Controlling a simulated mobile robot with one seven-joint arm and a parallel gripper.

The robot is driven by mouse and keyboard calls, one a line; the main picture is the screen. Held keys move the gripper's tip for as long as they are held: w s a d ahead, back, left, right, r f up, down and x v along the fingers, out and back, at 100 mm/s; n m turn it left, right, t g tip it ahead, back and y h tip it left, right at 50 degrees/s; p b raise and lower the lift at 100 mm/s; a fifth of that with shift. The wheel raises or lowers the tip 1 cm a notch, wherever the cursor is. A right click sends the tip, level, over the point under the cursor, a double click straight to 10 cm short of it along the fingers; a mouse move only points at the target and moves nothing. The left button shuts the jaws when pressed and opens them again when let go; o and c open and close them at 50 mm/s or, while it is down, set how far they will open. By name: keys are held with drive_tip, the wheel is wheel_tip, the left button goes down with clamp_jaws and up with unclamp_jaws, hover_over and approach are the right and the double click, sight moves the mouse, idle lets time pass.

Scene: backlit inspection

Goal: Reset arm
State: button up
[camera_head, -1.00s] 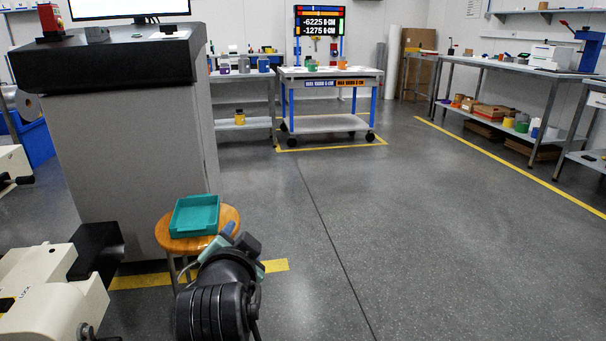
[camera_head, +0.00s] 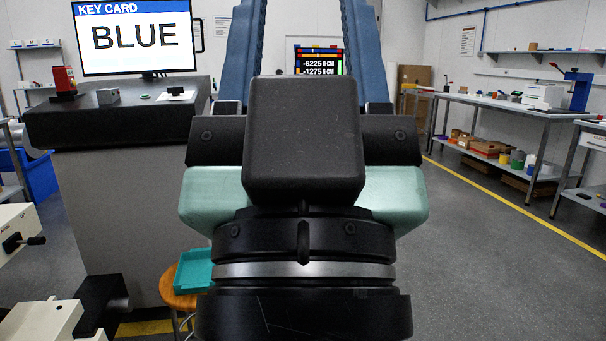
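My gripper (camera_head: 304,25) is raised close in front of the head camera and fills the middle of the view. Its black and pale green body is at the bottom and its two blue fingers point up. The fingers stand well apart, with nothing seen between them. The fingertips are cut off by the top edge. The arm behind the gripper body is mostly out of view.
A teal tray (camera_head: 191,272) sits on a wooden stool (camera_head: 178,299), partly hidden by my gripper. A dark-topped counter (camera_head: 110,122) at left bears a monitor (camera_head: 134,38) reading "KEY CARD BLUE". A bench (camera_head: 490,103) lines the right wall. The floor at right is clear.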

wheel_tip(320, 180, up, 29)
drive_tip(key=p, duration=2.7)
drive_tip(key=shift+r, duration=0.15)
